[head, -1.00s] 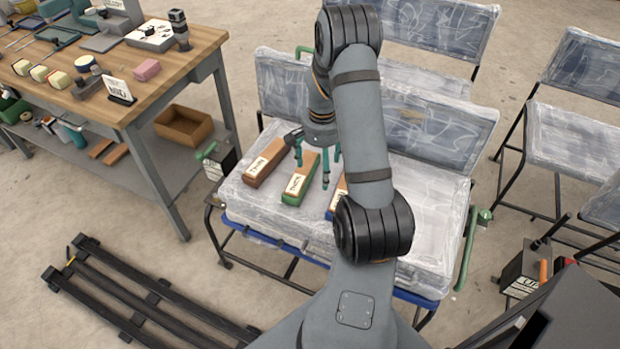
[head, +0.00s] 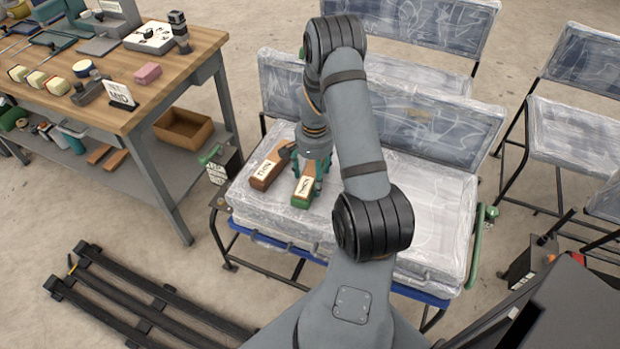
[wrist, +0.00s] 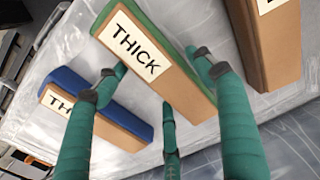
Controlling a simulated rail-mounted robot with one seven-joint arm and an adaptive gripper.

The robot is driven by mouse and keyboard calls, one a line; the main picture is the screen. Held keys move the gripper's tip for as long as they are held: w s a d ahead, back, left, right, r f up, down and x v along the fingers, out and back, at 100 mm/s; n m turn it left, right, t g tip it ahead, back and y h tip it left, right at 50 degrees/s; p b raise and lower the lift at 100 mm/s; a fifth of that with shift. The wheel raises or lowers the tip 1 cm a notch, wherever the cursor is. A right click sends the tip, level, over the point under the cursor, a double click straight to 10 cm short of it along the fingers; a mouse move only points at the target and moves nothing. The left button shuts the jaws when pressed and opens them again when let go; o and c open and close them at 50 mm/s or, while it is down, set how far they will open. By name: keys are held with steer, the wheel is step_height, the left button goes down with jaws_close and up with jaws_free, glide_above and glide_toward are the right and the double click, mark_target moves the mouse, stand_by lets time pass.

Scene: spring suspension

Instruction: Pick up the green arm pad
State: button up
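The green arm pad (head: 301,201) lies on the plastic-wrapped seat and shows a white label. In the wrist view the green arm pad (wrist: 145,50) has a green edge, a tan side and the word THICK. My gripper (head: 315,170) is low over its far part. In the wrist view my gripper (wrist: 160,75) has its three teal fingers spread around the pad, with fingertips near both long sides; a gap shows on the left, and contact on the right is unclear. The fingers partly hide the pad.
A brown pad (head: 268,168) lies close on the left in the head view. A blue pad (wrist: 125,115) lies on the other side, hidden by my arm in the head view. The wrapped seat back (head: 430,125) rises behind. A wooden workbench (head: 130,110) stands at left.

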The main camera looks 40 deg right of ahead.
steer(key=c, duration=0.9)
steer(key=shift+c, duration=0.2)
